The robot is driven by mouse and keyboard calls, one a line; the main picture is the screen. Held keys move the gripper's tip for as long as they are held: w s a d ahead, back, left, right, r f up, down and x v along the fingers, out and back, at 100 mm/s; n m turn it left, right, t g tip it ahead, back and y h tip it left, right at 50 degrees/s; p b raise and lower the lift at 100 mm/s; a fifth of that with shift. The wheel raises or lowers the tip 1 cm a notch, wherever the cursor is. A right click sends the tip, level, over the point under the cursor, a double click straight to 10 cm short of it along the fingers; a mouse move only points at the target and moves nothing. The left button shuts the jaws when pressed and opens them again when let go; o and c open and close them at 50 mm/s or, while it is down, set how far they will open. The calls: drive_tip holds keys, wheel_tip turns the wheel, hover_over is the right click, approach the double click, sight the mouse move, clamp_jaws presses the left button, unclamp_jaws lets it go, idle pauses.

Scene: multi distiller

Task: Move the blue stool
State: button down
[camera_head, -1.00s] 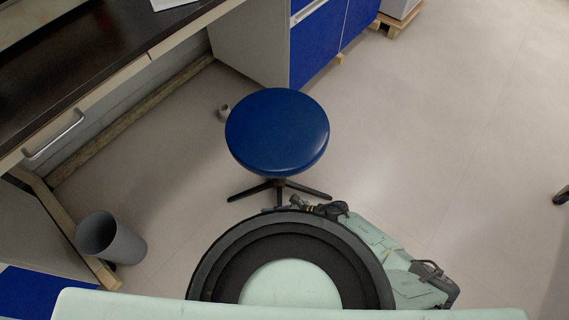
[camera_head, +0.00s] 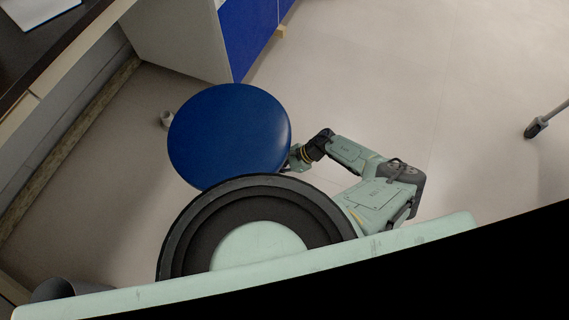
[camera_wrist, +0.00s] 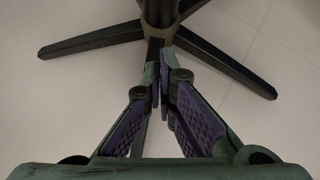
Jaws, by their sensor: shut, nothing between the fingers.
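The blue stool (camera_head: 228,132) has a round padded seat and stands upright on the floor, just ahead of my body in the head view. In the wrist view its black column and star-shaped base (camera_wrist: 100,38) show above my gripper. My gripper (camera_wrist: 163,98) is shut with its fingertips together and nothing visible between them, pointing toward the column foot. In the head view my gripper (camera_head: 292,160) is at the right edge of the seat, partly hidden. Whether it touches the stool, I cannot tell.
A grey bin (camera_head: 62,289) is at lower left and a small grey object (camera_head: 166,119) lies by the stool. A caster leg (camera_head: 540,125) is at far right.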

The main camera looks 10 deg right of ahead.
drive_tip(key=shift+w+a+f+p, duration=0.1)
drive_tip(key=shift+a+f+p, duration=0.2)
drive_tip(key=shift+a, duration=0.7)
drive_tip(key=shift+w+a+f+p, duration=0.1)
drive_tip(key=shift+a+f+p, duration=0.2)
drive_tip(key=shift+a, duration=0.65)
drive_tip(key=shift+w+a+f+p, duration=0.15)
drive_tip(key=shift+a+f, duration=0.25)
drive_tip(key=shift+a, duration=0.6)
drive_tip(key=shift+s, duration=0.1)
